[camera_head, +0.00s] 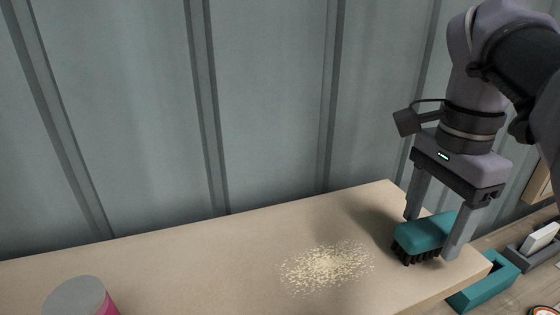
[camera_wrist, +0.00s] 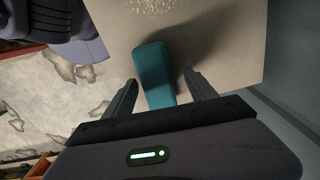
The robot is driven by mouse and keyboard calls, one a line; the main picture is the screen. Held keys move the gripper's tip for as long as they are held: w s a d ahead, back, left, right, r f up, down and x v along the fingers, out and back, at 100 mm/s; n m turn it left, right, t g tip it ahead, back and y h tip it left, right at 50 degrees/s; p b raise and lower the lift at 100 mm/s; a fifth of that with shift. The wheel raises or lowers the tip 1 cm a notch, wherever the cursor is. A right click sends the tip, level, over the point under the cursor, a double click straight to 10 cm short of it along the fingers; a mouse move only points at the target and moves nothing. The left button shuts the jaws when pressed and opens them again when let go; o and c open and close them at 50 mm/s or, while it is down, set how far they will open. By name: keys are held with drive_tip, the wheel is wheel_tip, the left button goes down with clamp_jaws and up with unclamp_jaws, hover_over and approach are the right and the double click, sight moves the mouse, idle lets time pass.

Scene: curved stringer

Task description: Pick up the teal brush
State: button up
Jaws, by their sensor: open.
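The teal brush (camera_head: 424,236) lies bristles down on the tan tabletop near its right end, its dark bristles showing below the teal body. My gripper (camera_head: 431,236) is open, pointing down, with one finger on each side of the brush. In the wrist view, the teal brush (camera_wrist: 154,72) reaches in between the two open fingers of my gripper (camera_wrist: 164,86). A gap shows on each side there.
Pale crumbs (camera_head: 326,267) are scattered on the tabletop (camera_head: 190,270) left of the brush. A grey-topped pink can (camera_head: 78,298) stands at the front left. A teal bin (camera_head: 484,285) and a grey tray (camera_head: 530,250) sit beyond the right edge. A grey ribbed wall (camera_head: 270,100) runs behind.

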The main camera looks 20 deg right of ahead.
drive_tip(key=shift+s+d+f, duration=0.15)
drive_tip(key=shift+s+f, duration=0.15)
drive_tip(key=shift+f, duration=0.35)
drive_tip(key=shift+w, duration=0.2)
drive_tip(key=c, duration=0.5)
drive_tip(key=shift+s, duration=0.1)
clamp_jaws()
drive_tip(key=shift+r, duration=0.1)
